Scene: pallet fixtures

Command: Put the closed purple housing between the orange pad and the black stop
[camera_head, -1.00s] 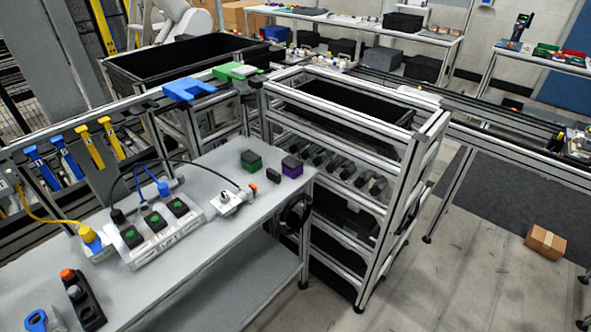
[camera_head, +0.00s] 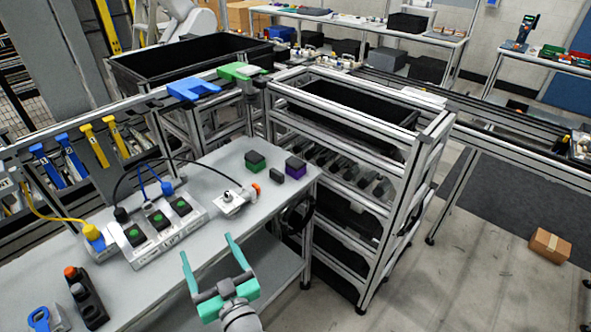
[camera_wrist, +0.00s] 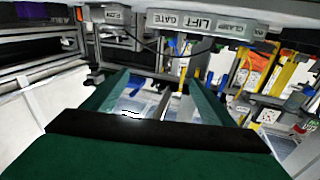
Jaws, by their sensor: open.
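A white switch box with green buttons (camera_head: 160,232) and cables lies behind my gripper. A metal rack (camera_head: 400,190) stands close to the bench's right end. A cardboard box (camera_head: 549,245) lies on the floor.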

